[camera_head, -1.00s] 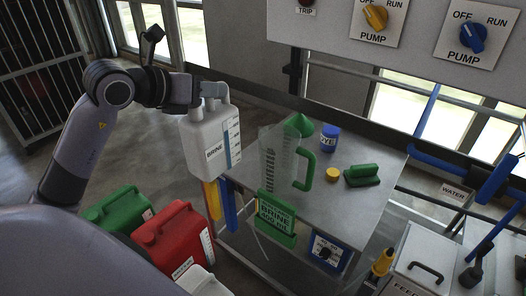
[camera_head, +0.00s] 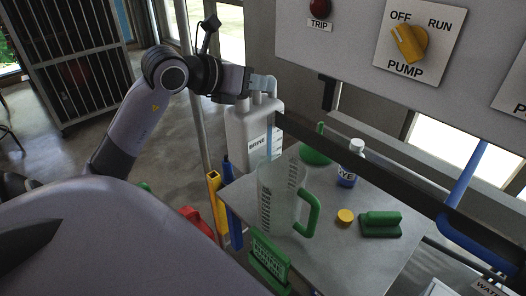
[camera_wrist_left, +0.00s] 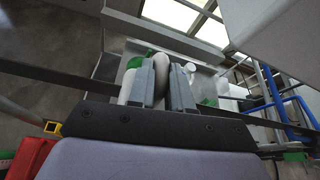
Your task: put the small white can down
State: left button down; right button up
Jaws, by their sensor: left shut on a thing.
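The small white can (camera_head: 248,130), labelled BRINE, is upright at the back left of the steel table (camera_head: 340,215). My left gripper (camera_head: 264,86) is shut on its top handle. In the left wrist view the two fingers (camera_wrist_left: 162,84) close around the white handle. The can's lower part is partly hidden behind the clear jug, so I cannot tell whether its bottom touches the tabletop. My right gripper is not in view.
A clear measuring jug (camera_head: 278,200) with green handle stands close in front of the can. A green funnel (camera_head: 316,152), a DYE bottle (camera_head: 350,165), a yellow cap (camera_head: 345,216) and a green block (camera_head: 380,224) share the table. A green sign (camera_head: 268,258) is at its front.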

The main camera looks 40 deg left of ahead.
aim_at(231, 124)
pick_arm(q)
jog(key=shift+f, duration=4.85)
jog(key=c, duration=1)
grip_release()
jog(key=shift+s+f, duration=0.1)
jog(key=shift+f, duration=0.05)
jog(key=shift+c, duration=0.2)
jog(key=shift+r, duration=0.2)
jog(key=shift+s, duration=0.25)
jog(key=b+v, duration=0.2)
jog(key=v, duration=0.9)
jog(key=shift+s+r, duration=0.15)
jog(key=shift+s, duration=0.05)
jog(key=shift+s, duration=0.1)
